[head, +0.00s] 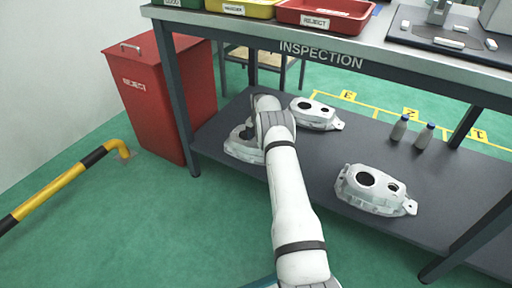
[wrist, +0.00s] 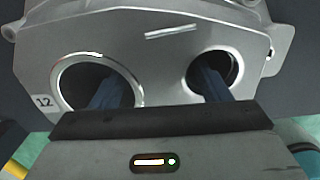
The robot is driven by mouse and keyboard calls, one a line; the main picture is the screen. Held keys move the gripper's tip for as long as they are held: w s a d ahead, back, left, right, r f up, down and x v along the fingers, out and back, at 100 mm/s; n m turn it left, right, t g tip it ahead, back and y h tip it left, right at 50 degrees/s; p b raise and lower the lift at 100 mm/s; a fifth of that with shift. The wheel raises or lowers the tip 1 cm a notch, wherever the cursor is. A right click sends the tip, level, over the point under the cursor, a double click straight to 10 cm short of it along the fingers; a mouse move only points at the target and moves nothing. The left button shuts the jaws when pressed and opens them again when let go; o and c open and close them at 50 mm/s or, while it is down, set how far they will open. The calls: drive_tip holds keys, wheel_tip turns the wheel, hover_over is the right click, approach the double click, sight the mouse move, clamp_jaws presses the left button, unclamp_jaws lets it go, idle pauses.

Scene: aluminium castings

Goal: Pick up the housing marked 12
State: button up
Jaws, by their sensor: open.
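The housing marked 12 (wrist: 170,55) is a grey aluminium casting with a large round opening, a smaller one and a slot mark; its "12" label is at the left of the wrist view. My gripper (wrist: 158,88) is open, one finger over the large opening and one over the smaller. I cannot tell how deep the fingertips reach. In the head view, a housing (head: 243,150) at the left of the lower shelf is partly hidden by my arm and appears to be this one. My gripper is hidden there.
Two more housings, one at the back (head: 316,115) and one at the right (head: 375,190), lie on the dark lower shelf (head: 325,165). Two bottles (head: 411,133) stand at right. The INSPECTION bench top (head: 390,62) overhangs the shelf. A red REJECT bin (head: 160,95) stands left.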

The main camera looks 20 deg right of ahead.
drive_tip(key=shift+c, duration=0.4)
clamp_jaws()
idle(0.4)
drive_tip(key=shift+w+r, duration=0.15)
drive_tip(key=shift+r, duration=0.05)
